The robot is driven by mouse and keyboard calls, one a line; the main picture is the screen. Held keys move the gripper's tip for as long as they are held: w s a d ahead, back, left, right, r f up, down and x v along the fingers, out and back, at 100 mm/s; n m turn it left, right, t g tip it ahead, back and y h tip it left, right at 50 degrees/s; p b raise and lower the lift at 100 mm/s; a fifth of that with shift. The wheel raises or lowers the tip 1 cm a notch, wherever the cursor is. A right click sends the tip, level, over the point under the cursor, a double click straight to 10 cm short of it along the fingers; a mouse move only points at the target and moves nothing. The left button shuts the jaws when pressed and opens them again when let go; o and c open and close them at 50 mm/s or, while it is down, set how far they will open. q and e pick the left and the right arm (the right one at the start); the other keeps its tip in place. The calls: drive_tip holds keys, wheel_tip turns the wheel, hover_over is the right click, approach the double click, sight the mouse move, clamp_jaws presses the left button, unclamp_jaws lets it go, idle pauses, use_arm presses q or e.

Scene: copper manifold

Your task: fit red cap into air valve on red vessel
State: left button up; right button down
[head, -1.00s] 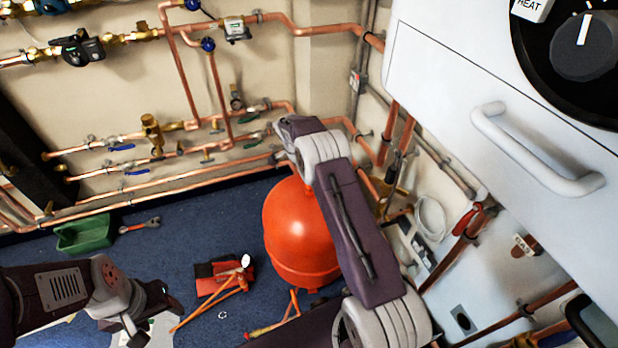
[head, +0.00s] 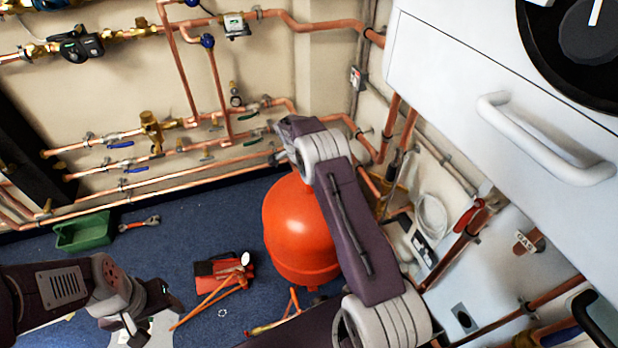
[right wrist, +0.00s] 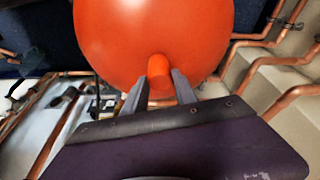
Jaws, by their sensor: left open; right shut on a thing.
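The red vessel (head: 298,235) stands on the blue floor in the middle of the head view, partly behind my right arm. Its rounded surface (right wrist: 150,30) fills the top middle of the right wrist view. The red cap (right wrist: 158,70) is a short orange-red cylinder between the two fingers of my right gripper (right wrist: 160,85), which is shut on it. The cap overlaps the vessel's lower edge in that view; I cannot tell whether they touch. The air valve is not distinguishable. My left gripper (head: 134,333) is open, low at the left, away from the vessel.
Copper pipes with valves (head: 150,130) run along the wall behind the vessel. A white boiler casing with a handle (head: 545,140) overhangs at right. A green tray (head: 83,232), a wrench (head: 139,223) and a red pouch (head: 215,270) lie on the floor.

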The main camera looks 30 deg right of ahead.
drive_tip(key=c, duration=0.9)
unclamp_jaws()
drive_tip(key=p+v, duration=0.2)
drive_tip(key=v, duration=0.7)
